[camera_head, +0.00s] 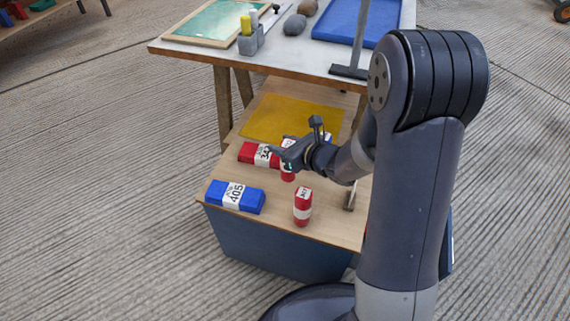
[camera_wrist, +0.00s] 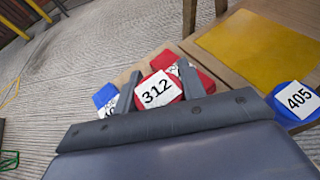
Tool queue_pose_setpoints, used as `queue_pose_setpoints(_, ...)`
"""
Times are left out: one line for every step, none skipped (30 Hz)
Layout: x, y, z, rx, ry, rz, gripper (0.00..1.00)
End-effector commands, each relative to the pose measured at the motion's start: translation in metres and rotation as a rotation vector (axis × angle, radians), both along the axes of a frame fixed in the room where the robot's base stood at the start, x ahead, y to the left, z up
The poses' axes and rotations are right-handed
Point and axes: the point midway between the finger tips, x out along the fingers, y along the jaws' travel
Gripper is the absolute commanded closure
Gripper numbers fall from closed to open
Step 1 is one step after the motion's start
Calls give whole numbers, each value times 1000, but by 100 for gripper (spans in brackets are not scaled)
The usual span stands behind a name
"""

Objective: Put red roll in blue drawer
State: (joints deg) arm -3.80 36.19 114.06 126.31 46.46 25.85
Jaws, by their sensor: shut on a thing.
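My gripper (camera_head: 287,160) is over the low wooden bench, shut on a red roll (camera_wrist: 158,89) with a white label reading 312. In the head view the held red roll (camera_head: 288,174) shows just below the fingers, partly hidden by them. Whether it is clear of the bench top I cannot tell. A dark blue body (camera_head: 275,245) lies under the front of the wooden top. I cannot tell whether it is the blue drawer, and no open drawer is recognisable.
The bench top (camera_head: 262,214) carries a blue pack (camera_head: 235,196), a red pack (camera_head: 254,154), an upright red piece (camera_head: 302,208) and a yellow mat (camera_head: 290,117). A blue piece labelled 405 (camera_wrist: 296,100) shows at right in the wrist view. A higher table (camera_head: 285,62) stands behind.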

Motion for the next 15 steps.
queue_pose_setpoints(0,0,-5,2,1,-1,99)
queue_pose_setpoints(0,0,-7,1,0,-1,99)
queue_pose_setpoints(0,0,-9,2,-1,-1,99)
queue_pose_setpoints(0,0,-11,2,-1,-1,99)
queue_pose_setpoints(0,0,-15,1,0,0,99)
queue_pose_setpoints(0,0,-20,1,1,-1,99)
queue_pose_setpoints(0,0,-25,1,1,-1,99)
queue_pose_setpoints(0,0,-30,1,2,-1,99)
queue_pose_setpoints(0,0,-37,0,2,-2,99)
queue_pose_setpoints(0,0,-41,1,2,-2,99)
queue_pose_setpoints(0,0,-43,2,1,-1,99)
queue_pose_setpoints(0,0,-44,1,-1,0,99)
queue_pose_setpoints(0,0,-44,0,-2,-1,99)
queue_pose_setpoints(0,0,-44,1,-3,-1,99)
queue_pose_setpoints(0,0,-43,1,-3,-1,99)
